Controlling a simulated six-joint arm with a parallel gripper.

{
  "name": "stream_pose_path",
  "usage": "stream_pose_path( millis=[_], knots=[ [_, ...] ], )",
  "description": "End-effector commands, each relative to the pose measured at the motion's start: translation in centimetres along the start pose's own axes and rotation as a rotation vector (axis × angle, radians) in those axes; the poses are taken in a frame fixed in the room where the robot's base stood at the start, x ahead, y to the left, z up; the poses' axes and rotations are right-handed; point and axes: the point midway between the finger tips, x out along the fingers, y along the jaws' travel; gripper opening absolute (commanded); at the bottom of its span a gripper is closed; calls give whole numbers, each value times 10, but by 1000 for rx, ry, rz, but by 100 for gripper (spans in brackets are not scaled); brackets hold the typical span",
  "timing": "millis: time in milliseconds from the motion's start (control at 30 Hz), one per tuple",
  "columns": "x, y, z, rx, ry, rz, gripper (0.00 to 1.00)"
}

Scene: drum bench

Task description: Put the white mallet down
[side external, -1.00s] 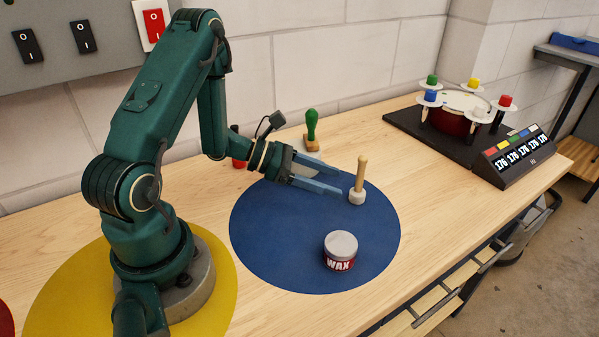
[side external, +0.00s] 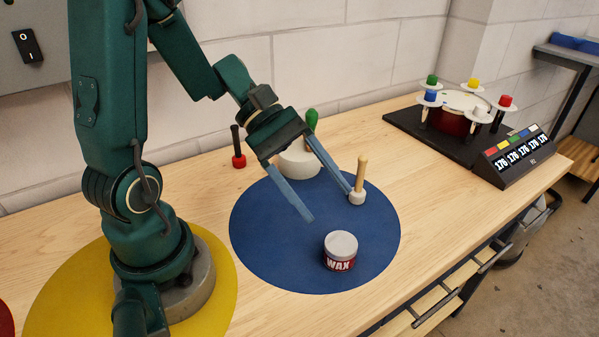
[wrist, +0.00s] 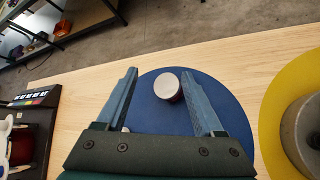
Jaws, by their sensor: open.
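The white mallet (side external: 358,186) stands upright at the far right part of the blue round mat (side external: 270,262), pale head down and wooden handle up. My gripper (side external: 331,205) is open above the mat, fingers wide apart and pointing down toward the front. One finger overlaps the mallet's left side in the side view; I cannot tell whether they touch. Nothing is between the fingers there. In the wrist view my gripper (wrist: 160,73) is open too, and a small pale patch beside the left finger may be the mallet, mostly hidden.
A wax tin (side external: 340,252) stands on the mat's front part, in front of my fingertips. The drum (side external: 455,112) and display box (side external: 512,158) are at back right.

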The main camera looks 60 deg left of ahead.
Motion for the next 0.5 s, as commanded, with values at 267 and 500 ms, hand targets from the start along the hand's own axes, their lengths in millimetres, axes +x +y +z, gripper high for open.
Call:
stream_pose_path(
  millis=[267, 500],
  knots=[
    [-12, -51, 40, 727, 254, -388, 69],
    [-46, -58, 38, 1234, 545, -560, 69]
  ],
)
